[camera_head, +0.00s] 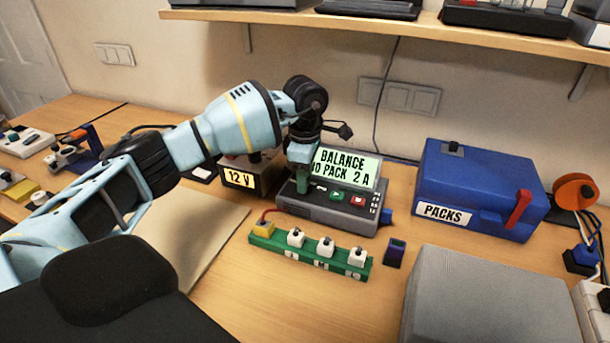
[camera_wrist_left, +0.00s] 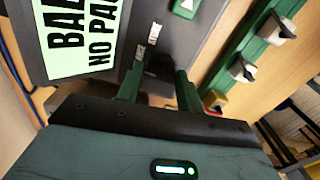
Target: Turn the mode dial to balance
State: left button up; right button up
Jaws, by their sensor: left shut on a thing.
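The grey charger (camera_head: 338,218) sits on the bench with its lit green screen (camera_head: 346,168) reading "BALANCE", "NO PACK", "2 A". Part of the screen also shows sideways in the left wrist view (camera_wrist_left: 82,38). My left gripper (camera_head: 303,186) reaches down onto the left part of the charger's top face. In the left wrist view its two green fingers (camera_wrist_left: 160,88) stand either side of the dial spot, shut on the mode dial. The dial itself is mostly hidden by the fingers. Small white labels show just beyond the fingertips. My right gripper is not in view.
A green strip (camera_head: 310,257) with several white switches lies in front of the charger. A 12 V box (camera_head: 240,178) stands left, a blue PACKS box (camera_head: 478,190) right. A small purple holder (camera_head: 395,253) and grey block (camera_head: 485,300) are at front right.

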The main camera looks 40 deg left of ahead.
pick_arm(q)
jog(key=o, duration=1)
jog(key=shift+c, duration=0.2)
jog(key=shift+r, duration=3.95)
